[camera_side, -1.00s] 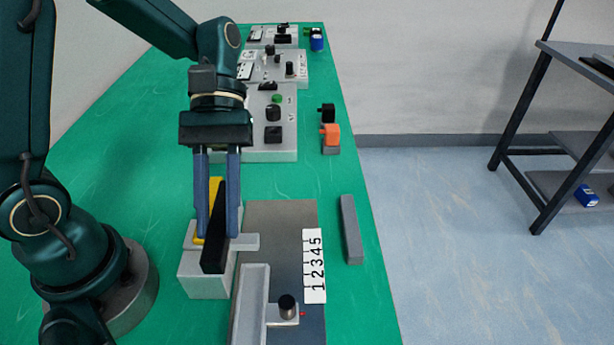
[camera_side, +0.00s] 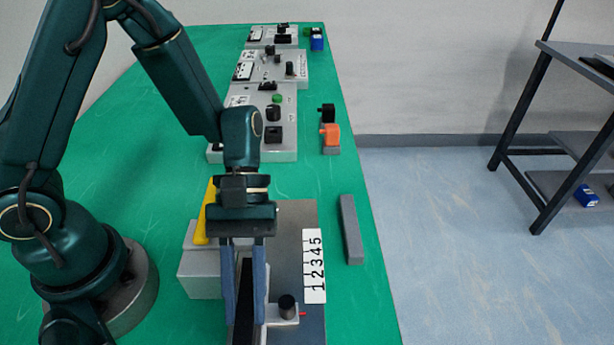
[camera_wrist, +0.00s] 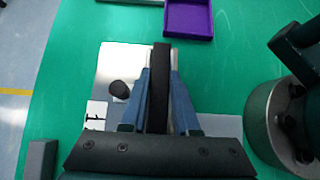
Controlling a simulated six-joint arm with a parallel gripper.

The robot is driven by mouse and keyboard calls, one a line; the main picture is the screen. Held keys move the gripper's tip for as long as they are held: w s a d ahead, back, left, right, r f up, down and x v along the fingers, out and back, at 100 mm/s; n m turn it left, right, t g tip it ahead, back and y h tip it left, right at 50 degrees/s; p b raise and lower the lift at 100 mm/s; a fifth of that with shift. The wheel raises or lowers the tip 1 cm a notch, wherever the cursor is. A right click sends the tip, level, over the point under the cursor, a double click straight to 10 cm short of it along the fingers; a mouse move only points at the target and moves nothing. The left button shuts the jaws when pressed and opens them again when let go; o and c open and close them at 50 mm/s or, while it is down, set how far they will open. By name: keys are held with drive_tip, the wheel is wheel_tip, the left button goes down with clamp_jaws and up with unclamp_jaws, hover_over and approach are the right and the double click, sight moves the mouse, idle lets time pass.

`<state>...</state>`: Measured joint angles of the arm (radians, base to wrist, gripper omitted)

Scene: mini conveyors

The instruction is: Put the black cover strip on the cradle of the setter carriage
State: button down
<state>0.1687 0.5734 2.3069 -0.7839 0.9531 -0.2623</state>
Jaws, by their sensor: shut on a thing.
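My gripper (camera_side: 244,322) is shut on the black cover strip (camera_side: 244,300), a long narrow bar that points lengthwise along the setter. In the wrist view the strip (camera_wrist: 160,85) stands between the fingers (camera_wrist: 159,92) and extends past their tips. The setter's metal plate (camera_side: 296,220) lies below, with a numbered scale (camera_side: 314,266). The carriage (camera_side: 282,317) with its black knob (camera_side: 288,304) is just right of the fingers. The strip and fingers hide most of the cradle. I cannot tell whether the strip touches it.
A light grey block (camera_side: 200,274) with a yellow piece (camera_side: 206,215) stands left of the plate. A dark grey bar (camera_side: 351,230) lies to the right. Control boxes (camera_side: 288,145) and an orange part (camera_side: 330,133) are farther back. A purple tray (camera_wrist: 190,20) shows in the wrist view.

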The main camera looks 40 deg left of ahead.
drive_tip(key=shift+f, duration=0.4)
drive_tip(key=shift+f, duration=0.2)
drive_tip(key=c, duration=0.7)
unclamp_jaws()
drive_tip(key=shift+o, duration=0.2)
drive_tip(key=shift+r, duration=0.1)
